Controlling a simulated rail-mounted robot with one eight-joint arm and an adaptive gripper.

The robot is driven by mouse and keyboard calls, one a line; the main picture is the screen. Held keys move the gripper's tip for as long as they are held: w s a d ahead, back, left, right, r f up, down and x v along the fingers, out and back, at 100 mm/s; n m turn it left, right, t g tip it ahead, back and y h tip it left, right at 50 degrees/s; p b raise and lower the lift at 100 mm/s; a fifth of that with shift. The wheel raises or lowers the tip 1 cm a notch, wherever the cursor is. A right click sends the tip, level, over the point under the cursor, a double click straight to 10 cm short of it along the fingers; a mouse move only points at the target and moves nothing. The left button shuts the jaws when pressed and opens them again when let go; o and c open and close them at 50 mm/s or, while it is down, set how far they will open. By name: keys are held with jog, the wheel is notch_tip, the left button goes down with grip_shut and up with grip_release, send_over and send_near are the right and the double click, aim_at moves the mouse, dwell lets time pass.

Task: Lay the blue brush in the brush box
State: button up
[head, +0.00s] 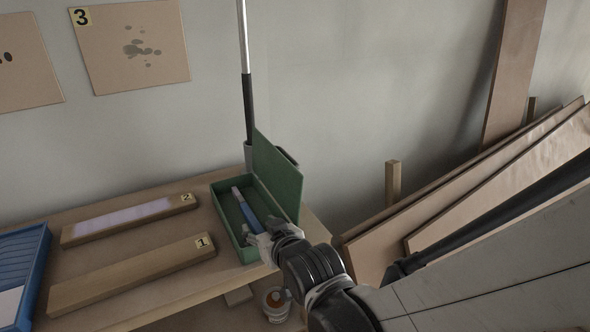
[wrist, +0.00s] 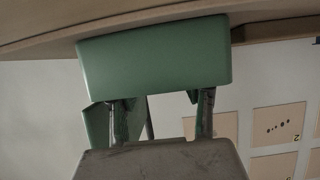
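The blue brush (head: 249,212) lies in the open green brush box (head: 225,222) in the head view, its pale end toward the back and its blue handle toward the front. The lid (head: 278,178) stands up on the right side. My gripper (head: 262,241) is at the box's front end, close to the handle's end; the head view does not show whether they touch. In the wrist view, my gripper's two fingers (wrist: 165,108) stand apart with no brush visible between them. A green box wall (wrist: 155,58) hides their tips there.
Wooden blocks marked 1 (head: 130,277) and 2 (head: 130,220) lie left of the box. A blue tray (head: 40,262) is at the far left. A jar (head: 276,303) stands below the table's front edge. Boards (head: 450,200) lean at the right.

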jog(key=v, duration=0.8)
jog(key=shift+s+d+r, duration=0.1)
jog(key=shift+s+d, duration=0.05)
dwell(0.5)
jog(key=d+r+m+g+h, duration=0.1)
jog(key=d+m+h, duration=0.25)
jog(key=d, duration=1.05)
jog(key=s+d+r+m+g+h, duration=0.1)
jog(key=s+d+m+g+h, duration=0.1)
jog(key=s+d, duration=0.35)
jog(key=s+d+m+g+h, duration=0.1)
jog(key=s+d+h, duration=0.15)
jog(key=d, duration=0.55)
notch_tip(320, 180, up, 18)
jog(key=p, duration=1.8)
jog(key=shift+s+r+y, duration=0.15)
jog(key=shift+s+y, duration=0.05)
jog(key=shift+y, duration=0.2)
jog(key=shift+a, duration=0.1)
